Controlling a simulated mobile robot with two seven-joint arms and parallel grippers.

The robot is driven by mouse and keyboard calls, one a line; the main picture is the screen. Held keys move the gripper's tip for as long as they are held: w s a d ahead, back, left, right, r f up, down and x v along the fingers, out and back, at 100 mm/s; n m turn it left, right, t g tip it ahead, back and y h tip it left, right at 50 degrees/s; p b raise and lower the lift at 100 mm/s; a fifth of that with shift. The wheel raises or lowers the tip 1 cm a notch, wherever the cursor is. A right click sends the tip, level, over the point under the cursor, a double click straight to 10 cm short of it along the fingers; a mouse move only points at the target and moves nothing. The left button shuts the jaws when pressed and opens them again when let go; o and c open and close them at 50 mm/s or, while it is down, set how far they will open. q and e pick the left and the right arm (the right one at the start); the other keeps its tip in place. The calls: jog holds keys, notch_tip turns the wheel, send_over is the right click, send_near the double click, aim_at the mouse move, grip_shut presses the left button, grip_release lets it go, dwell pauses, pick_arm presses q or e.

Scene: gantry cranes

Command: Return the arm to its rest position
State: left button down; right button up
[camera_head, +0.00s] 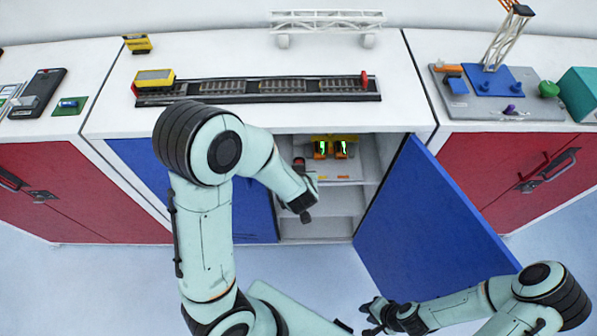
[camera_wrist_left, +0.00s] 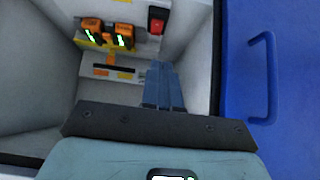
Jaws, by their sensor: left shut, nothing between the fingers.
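My left arm (camera_head: 205,240) reaches up and bends over to the open middle cabinet. In the left wrist view my left gripper (camera_wrist_left: 160,68) is shut and empty, with its fingers pointing into the cabinet. My right gripper (camera_head: 372,313) is low in the head view, in front of the open blue door (camera_head: 425,225). It looks empty, but its finger gap is too small to judge.
The cabinet holds two orange devices with green displays (camera_wrist_left: 122,36) and a red switch (camera_wrist_left: 158,20). The blue door with its handle (camera_wrist_left: 265,75) stands open at right. A rail track (camera_head: 260,88) and a white gantry (camera_head: 325,20) stand on the counter.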

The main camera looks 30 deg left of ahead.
pick_arm(q)
jog(key=s+d+f+m+g+h, duration=0.15)
jog(key=s+f, duration=0.25)
jog(key=f, duration=0.4)
jog(key=s+d+f+m+g+h, duration=0.1)
jog(key=s+d+f+g+h, duration=0.25)
jog(key=f, duration=0.45)
jog(key=s+d+f+g+h, duration=0.1)
jog(key=s+d+f, duration=0.2)
jog(key=s, duration=0.3)
jog(key=s+d+f+g+h, duration=0.1)
jog(key=s+d+f+h, duration=0.1)
jog(key=s, duration=0.3)
jog(key=shift+s+d+f+g, duration=0.35)
jog(key=shift+d+f, duration=0.3)
jog(key=shift+f, duration=0.2)
